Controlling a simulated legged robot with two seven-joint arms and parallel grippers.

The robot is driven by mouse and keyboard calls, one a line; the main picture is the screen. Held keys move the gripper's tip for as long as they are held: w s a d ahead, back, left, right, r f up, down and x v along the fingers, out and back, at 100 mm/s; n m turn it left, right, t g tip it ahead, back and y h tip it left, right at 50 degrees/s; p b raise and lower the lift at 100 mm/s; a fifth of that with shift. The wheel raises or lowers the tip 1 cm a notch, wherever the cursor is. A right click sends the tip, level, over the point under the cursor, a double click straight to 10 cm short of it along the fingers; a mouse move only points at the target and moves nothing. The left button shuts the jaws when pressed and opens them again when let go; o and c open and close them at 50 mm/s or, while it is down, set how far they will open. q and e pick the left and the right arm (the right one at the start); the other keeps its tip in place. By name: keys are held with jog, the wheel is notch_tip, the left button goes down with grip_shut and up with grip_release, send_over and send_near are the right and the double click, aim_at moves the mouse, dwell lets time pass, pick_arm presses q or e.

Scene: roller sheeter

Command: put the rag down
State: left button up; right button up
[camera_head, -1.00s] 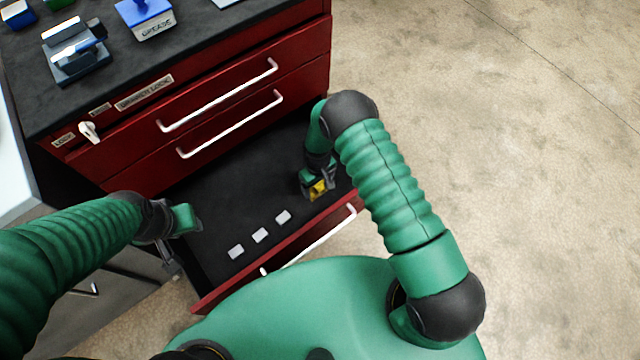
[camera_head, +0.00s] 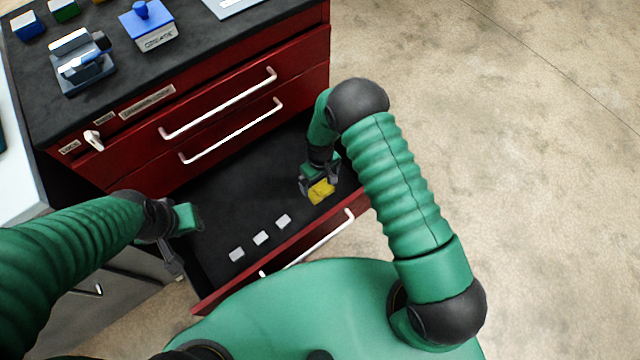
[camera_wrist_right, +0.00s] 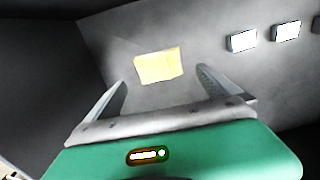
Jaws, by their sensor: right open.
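The yellow rag (camera_head: 321,192) lies on the dark floor of the open bottom drawer (camera_head: 215,205), near its right end. In the right wrist view the rag (camera_wrist_right: 158,66) is a pale yellow patch between and just beyond the two fingers, with a gap on either side. My right gripper (camera_head: 310,183) is open, just above and beside the rag inside the drawer. My left gripper (camera_head: 172,262) hangs at the drawer's left end, partly hidden and dark, so its jaws are unclear.
Several small pale tags (camera_head: 261,238) lie in the drawer left of the rag. The drawer's red front wall (camera_head: 340,222) is close to my right gripper. Shut red drawers (camera_head: 230,105) rise behind. The cabinet top (camera_head: 95,100) holds a blue grease box (camera_head: 150,28) and a vise-like tool (camera_head: 82,65).

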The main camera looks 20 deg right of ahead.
notch_tip(320, 180, up, 9)
jog(key=p, duration=0.1)
notch_tip(320, 180, up, 11)
jog(key=m+t, duration=0.1)
jog(key=m, duration=0.1)
send_over(321, 190)
jog(key=s+d, duration=0.2)
jog(key=s, duration=0.2)
jog(key=s+d+r+m+t, duration=0.1)
jog(key=s+d+r+m, duration=0.1)
jog(key=s+r, duration=0.6)
jog(key=s, duration=0.2)
jog(key=shift+s+d+r+t, duration=0.3)
jog(key=shift+s+d+r, duration=0.05)
jog(key=shift+d, duration=0.05)
